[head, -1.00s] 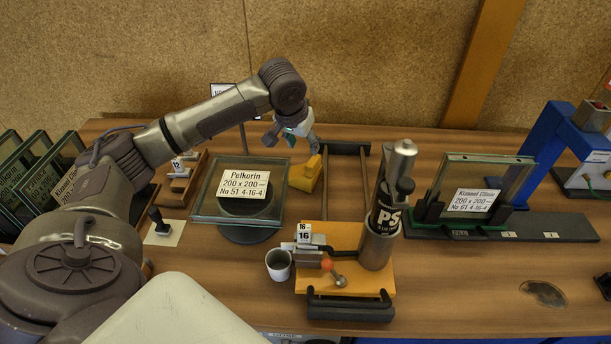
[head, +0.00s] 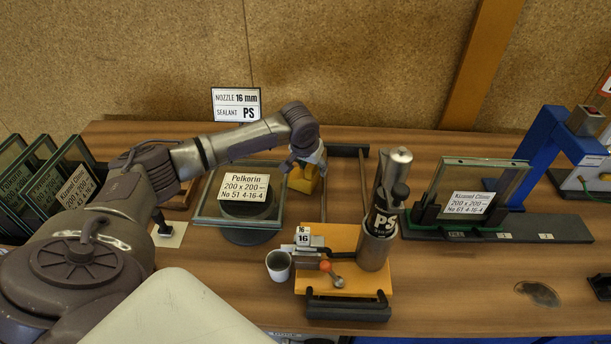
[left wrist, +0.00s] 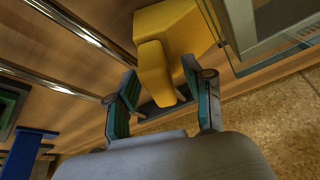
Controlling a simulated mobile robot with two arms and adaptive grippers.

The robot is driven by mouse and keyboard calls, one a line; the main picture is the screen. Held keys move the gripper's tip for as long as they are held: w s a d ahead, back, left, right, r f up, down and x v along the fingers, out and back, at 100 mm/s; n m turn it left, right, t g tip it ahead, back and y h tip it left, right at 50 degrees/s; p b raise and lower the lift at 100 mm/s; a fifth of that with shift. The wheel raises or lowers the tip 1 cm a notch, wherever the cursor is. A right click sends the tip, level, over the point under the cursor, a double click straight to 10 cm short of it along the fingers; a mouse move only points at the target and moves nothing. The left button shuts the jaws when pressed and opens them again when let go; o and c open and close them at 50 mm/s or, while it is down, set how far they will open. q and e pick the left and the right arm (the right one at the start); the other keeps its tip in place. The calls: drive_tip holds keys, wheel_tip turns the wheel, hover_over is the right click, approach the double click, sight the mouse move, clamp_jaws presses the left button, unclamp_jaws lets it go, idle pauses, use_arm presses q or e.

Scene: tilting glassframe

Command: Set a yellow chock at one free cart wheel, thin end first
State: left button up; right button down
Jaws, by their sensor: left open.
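A yellow chock (head: 303,181) stands at the back of the bench, just left of the two rails; my arm partly covers it. It also shows in the left wrist view (left wrist: 175,35), as a large block with a narrower part toward me. My left gripper (head: 307,163) is above it, pointing down. In the left wrist view the open fingers (left wrist: 157,76) lie on either side of the narrower part, apart from it as far as I can see. The orange cart (head: 345,240) sits on the rails nearer the front; its wheels are hidden. My right gripper is out of view.
Left of the chock, a glass pane labelled Pelkorin (head: 210,205) lies on a round stand. The cart carries a tall PS cartridge (head: 378,245); a grey cup (head: 279,265) stands beside it. A framed pane (head: 470,175) stands right. The rails' far part (head: 362,175) is clear.

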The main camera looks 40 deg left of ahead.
use_arm(q)
clamp_jaws()
drive_tip(key=shift+r, duration=0.1)
idle(0.4)
